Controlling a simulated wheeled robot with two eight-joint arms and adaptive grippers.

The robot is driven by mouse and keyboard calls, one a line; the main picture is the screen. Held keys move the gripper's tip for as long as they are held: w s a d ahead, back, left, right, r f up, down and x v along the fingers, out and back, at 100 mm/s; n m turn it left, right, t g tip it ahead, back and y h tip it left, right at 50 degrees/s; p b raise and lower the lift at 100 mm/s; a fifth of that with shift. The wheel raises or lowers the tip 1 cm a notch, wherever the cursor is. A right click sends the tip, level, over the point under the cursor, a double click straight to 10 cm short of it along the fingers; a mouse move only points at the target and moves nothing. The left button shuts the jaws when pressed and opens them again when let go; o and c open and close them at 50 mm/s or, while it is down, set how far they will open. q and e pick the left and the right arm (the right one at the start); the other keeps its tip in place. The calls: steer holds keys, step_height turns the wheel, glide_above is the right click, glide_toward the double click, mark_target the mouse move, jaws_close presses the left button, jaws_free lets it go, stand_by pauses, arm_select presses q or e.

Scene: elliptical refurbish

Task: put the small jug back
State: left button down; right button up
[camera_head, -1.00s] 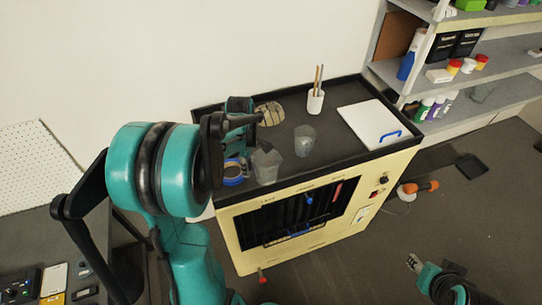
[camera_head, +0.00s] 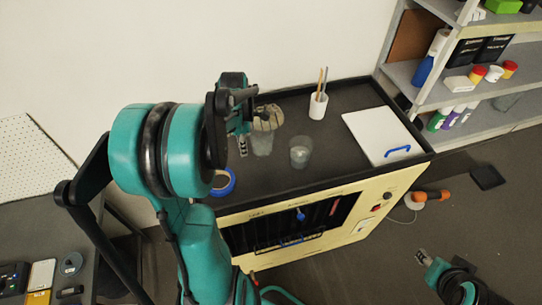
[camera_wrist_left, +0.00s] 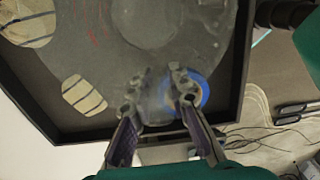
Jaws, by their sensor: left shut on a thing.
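My left gripper (camera_head: 252,143) is over the left part of the dark cart top (camera_head: 330,150), shut on a clear, see-through jug (camera_head: 263,146). In the left wrist view the fingers (camera_wrist_left: 164,88) close around its faint, transparent body (camera_wrist_left: 158,102). Whether its base touches the top I cannot tell. A second clear vessel (camera_head: 301,153) stands upright to its right, apart from it. My right gripper (camera_head: 422,257) is low at the right, away from the cart, and too small to read.
A blue ring-shaped roll (camera_head: 223,183) lies at the cart's front left. A pale striped piece (camera_head: 267,118) lies behind the held jug. A white cup with sticks (camera_head: 318,106) and a white board with a blue handle (camera_head: 370,133) occupy the right. A raised dark rim surrounds the top.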

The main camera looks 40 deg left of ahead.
mark_target(247, 169)
arm_select(q)
steer(key=f, duration=0.5)
steer(key=shift+w+f+b, duration=0.2)
steer(key=shift+f+b, duration=0.2)
steer(key=f, duration=0.3)
steer(key=shift+w+f, duration=0.1)
steer(key=shift+w, duration=0.1)
steer(key=shift+s+f, duration=0.1)
steer(key=shift+f, duration=0.35)
arm_select(e)
steer(key=shift+w+f, duration=0.25)
steer(key=shift+f, duration=0.35)
arm_select(q)
steer(key=shift+b, duration=0.3)
arm_select(e)
steer(key=shift+f, duration=0.1)
arm_select(q)
steer(key=shift+f, duration=0.2)
steer(key=c, duration=1.4)
jaws_free()
steer(key=shift+r, duration=0.1)
steer(key=shift+c, duration=0.2)
steer(key=shift+r, duration=0.1)
